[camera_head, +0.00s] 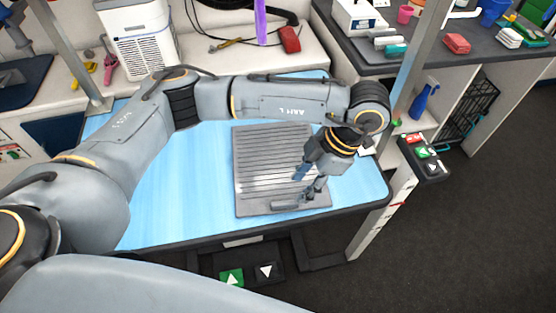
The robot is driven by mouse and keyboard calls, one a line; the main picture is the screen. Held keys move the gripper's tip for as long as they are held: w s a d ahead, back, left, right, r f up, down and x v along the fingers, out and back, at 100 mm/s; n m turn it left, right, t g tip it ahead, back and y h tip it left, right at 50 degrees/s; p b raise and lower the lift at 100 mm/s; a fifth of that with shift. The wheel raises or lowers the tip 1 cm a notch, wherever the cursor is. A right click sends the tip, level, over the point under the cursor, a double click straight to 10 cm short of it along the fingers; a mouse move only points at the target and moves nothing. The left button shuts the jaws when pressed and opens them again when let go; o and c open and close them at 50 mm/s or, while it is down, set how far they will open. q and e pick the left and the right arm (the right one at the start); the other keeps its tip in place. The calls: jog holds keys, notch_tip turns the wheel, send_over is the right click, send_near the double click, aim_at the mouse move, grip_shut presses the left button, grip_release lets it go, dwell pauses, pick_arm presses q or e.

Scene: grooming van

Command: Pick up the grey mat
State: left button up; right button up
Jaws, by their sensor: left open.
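The grey mat (262,165) lies flat on the blue table top (187,185). It is ribbed, with a plain strip and a small raised handle-like part at its near edge. My left arm reaches across the table from the left, and its gripper (306,185) points down over the right near part of the mat. The gripper is open, and its fingers are close to the mat's near right corner. I cannot tell whether the fingertips touch the mat. My right gripper is not in view.
Metal posts (412,62) rise at the table's right and left. A control box with arrow buttons (424,156) sits at the right. A dark counter (440,45) with bottles and cloths stands at the back right. The table's left part is clear beneath my arm.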

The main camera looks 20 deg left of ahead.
aim_at(285, 201)
pick_arm(q)
jog(key=x, duration=0.3)
jog(key=shift+w, duration=0.15)
jog(key=shift+x, duration=0.95)
jog(key=f, duration=0.1)
jog(key=a+f+p, duration=0.1)
jog(key=f, duration=0.1)
jog(key=shift+w+a+f, duration=0.1)
jog(key=shift+a, duration=0.2)
jog(key=shift+f, duration=0.3)
jog(key=shift+c, duration=0.6)
jog(key=c, duration=0.7)
grip_shut()
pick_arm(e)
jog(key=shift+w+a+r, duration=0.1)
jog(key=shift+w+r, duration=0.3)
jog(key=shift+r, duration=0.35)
